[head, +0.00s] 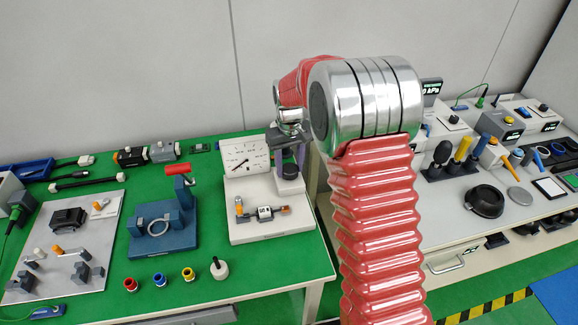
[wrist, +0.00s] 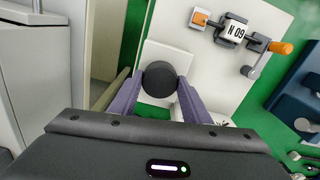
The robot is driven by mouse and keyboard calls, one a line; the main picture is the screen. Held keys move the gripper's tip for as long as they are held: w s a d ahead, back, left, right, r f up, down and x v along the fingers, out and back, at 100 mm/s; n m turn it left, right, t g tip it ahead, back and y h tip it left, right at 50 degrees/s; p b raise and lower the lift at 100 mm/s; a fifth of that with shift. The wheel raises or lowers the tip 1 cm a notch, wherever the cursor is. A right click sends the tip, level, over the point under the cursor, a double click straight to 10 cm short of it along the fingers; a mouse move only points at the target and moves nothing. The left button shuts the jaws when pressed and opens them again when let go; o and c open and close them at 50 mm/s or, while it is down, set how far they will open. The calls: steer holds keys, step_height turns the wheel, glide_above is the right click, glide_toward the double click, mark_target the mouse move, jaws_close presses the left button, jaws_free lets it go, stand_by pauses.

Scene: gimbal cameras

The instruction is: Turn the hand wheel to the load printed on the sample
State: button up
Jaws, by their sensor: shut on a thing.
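The tester has a white base (head: 262,230) and a white dial plate (head: 247,152) with a dark needle; its figures are too small to read. The sample (head: 264,212) sits level between clamps on the base. In the wrist view the sample (wrist: 235,31) bears print that looks like "N 09", or "60 N" if upside down. The hand wheel (wrist: 160,84) is a round black knob beside the dial plate. My gripper (wrist: 158,92) has its purple fingers on both sides of the knob, shut on it. In the head view my gripper (head: 289,150) partly hides the wheel.
A blue fixture with a red handle (head: 178,169) stands left of the tester. A second bench (head: 450,205) with instruments is at the right.

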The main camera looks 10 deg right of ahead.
mark_target(290, 168)
steer(key=m, duration=0.6)
stand_by(0.5)
steer(key=o, duration=1)
steer(key=shift+o, duration=0.2)
step_height(290, 168, up, 14)
steer(key=shift+f, duration=0.15)
stand_by(0.4)
